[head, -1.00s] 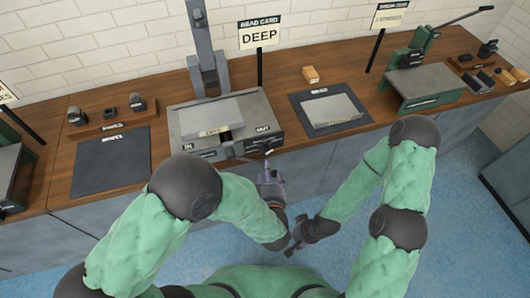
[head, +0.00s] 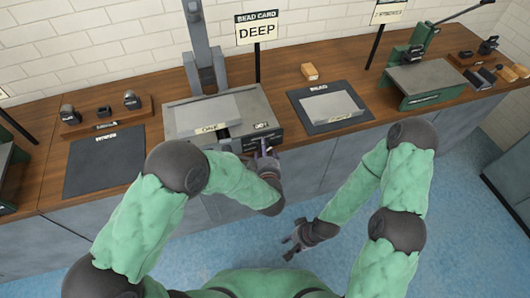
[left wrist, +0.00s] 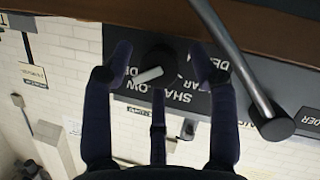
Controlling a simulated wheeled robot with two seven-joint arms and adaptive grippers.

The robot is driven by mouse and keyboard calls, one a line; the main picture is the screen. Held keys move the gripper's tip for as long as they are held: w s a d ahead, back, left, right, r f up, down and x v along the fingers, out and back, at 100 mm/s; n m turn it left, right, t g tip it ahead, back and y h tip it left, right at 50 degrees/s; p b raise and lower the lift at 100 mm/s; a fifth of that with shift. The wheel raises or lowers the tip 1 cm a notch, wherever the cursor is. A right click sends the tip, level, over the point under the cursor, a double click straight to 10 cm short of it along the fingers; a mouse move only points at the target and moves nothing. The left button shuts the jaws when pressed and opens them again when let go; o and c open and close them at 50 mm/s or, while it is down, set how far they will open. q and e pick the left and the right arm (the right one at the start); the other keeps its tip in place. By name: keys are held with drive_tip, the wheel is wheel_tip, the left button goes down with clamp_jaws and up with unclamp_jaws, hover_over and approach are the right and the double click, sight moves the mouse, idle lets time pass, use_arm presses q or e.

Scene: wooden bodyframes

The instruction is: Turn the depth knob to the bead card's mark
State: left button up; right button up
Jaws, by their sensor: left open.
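The bead card (head: 257,30) stands on a post behind the bead machine (head: 183,122) and reads DEEP. The dark depth knob (left wrist: 158,60), with a white pointer bar (left wrist: 148,75), shows in the left wrist view on a dark label panel (left wrist: 190,95). Upside-down lettering there includes SHALLOW; fingers cover part of it, and I cannot tell which mark the bar meets. My left gripper (left wrist: 160,75) is open, its fingers on both sides of the knob; contact is unclear. It also shows at the machine's front in the head view (head: 264,148). My right gripper (head: 290,241) is open and empty before the bench.
A lever-like grey bar (left wrist: 240,65) with a dark end is close beside the left gripper's fingers. A dark mat (head: 103,165) lies left of the machine, and another mat with a sheet (head: 328,105) lies right. A green-framed machine (head: 430,85) stands farther right.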

use_arm(q)
drive_tip(key=c, duration=1.1)
drive_tip(key=shift+o, duration=0.2)
drive_tip(key=shift+s+f+m+g+y+p, duration=0.1)
drive_tip(key=shift+m+g+y+p, duration=0.25)
drive_tip(key=shift+p, duration=0.35)
drive_tip(key=o, duration=1.1)
drive_tip(key=shift+c, duration=0.2)
